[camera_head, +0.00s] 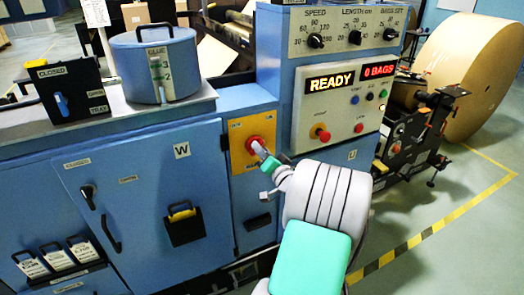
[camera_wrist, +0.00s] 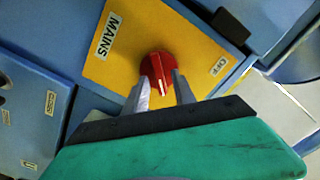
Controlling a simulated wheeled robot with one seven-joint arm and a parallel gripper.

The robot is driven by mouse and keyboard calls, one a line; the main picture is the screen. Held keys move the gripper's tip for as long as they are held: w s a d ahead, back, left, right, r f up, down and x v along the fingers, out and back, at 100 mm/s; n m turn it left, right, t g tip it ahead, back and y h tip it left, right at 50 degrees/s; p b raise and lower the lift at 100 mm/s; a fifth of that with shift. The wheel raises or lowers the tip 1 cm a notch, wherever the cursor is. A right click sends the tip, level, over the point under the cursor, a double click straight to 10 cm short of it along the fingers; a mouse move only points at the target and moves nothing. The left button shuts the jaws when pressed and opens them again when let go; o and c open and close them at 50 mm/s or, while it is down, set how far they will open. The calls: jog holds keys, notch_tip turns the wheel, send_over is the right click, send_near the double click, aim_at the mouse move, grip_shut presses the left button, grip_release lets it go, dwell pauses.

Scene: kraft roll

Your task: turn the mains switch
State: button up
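The mains switch is a red rotary knob (camera_wrist: 158,66) on a yellow plate (camera_wrist: 122,65). In the wrist view the plate has a MAINS label (camera_wrist: 102,36) and an OFF label (camera_wrist: 217,65). A white mark on the knob points down the picture, between my fingers. My gripper (camera_wrist: 162,82) has one finger on each side of the knob, both seeming to touch it, with no clear gap. In the head view the knob (camera_head: 253,144) is partly covered by my gripper (camera_head: 262,152), which reaches it from the lower right.
The blue machine carries a READY panel (camera_head: 331,82) with dials and a red button (camera_head: 321,133) just right of the switch. A blue glue pot (camera_head: 148,60) and a black lever box (camera_head: 72,92) stand left. A paper roll (camera_head: 475,75) is at right. Yellow-black tape marks the floor.

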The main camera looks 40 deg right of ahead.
grip_shut()
jog(key=shift+f+n+b, duration=0.2)
jog(key=shift+n+b, duration=0.1)
jog(key=shift+b, duration=0.55)
jog(key=n+b, duration=0.5)
jog(key=b, duration=0.6)
jog(key=n+b, duration=0.6)
jog(key=b, duration=0.5)
jog(key=a+n+b, duration=0.1)
jog(key=n+b, duration=0.5)
jog(key=b, duration=0.5)
jog(key=shift+w, duration=0.1)
jog(key=shift+r+n, duration=0.15)
jog(key=shift+n, duration=0.15)
jog(key=shift+o, duration=0.5)
grip_release()
